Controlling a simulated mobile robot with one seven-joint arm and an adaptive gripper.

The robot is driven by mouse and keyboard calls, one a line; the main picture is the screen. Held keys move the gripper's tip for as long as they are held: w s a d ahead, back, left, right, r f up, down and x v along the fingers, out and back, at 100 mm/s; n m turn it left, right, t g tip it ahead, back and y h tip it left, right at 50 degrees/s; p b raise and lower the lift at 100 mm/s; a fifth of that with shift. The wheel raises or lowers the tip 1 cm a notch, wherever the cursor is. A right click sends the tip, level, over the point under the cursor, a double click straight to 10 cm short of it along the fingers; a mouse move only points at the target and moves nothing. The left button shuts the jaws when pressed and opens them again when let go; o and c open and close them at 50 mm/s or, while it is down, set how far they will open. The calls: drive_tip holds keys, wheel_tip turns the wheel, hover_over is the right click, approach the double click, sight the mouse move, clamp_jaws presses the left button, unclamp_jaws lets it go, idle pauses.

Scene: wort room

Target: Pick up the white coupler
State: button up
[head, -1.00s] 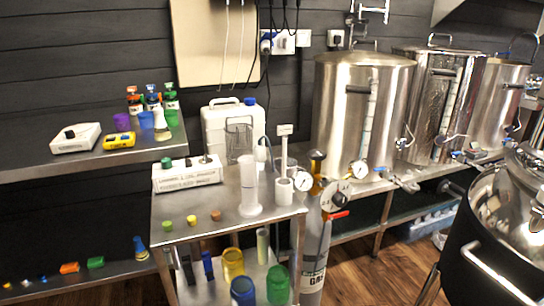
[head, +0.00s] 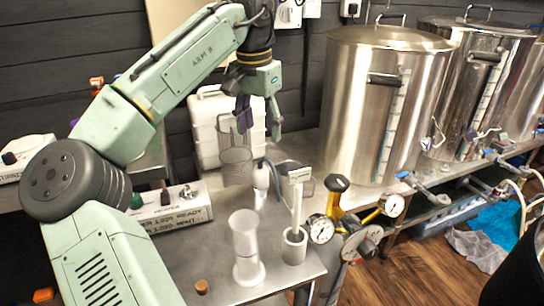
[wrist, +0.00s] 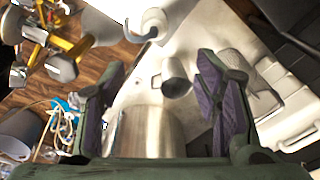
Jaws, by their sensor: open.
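The white coupler looks to be the short white hollow cylinder (head: 294,248) on the steel cart top, right of a tall white cylinder (head: 247,250). A pale upright post with a label rises from or just behind it; I cannot tell which.
Gauges (head: 321,229) with yellow fittings are close to the cart's right edge. A large steel kettle (head: 350,115) stands at right. A small brown stopper (head: 201,287) lies in front.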

sight(260, 168)
drive_tip(key=shift+s+a+f+g+y, duration=0.3)
drive_tip(key=shift+s+a+g, duration=0.1)
drive_tip(key=shift+a+g, duration=0.1)
drive_tip(key=f, duration=0.3)
drive_tip(key=shift+s+f, duration=0.2)
drive_tip(key=shift+f, duration=0.2)
drive_tip(key=shift+s+d+f+p, duration=0.1)
drive_tip(key=shift+d+f+p, duration=0.1)
drive_tip(key=shift+f, duration=1.35)
drive_tip(key=shift+d+f+p, duration=0.2)
drive_tip(key=shift+f, duration=1.35)
drive_tip(key=shift+c, duration=0.2)
drive_tip(key=c, duration=1.2)
drive_tip(key=shift+r, duration=0.1)
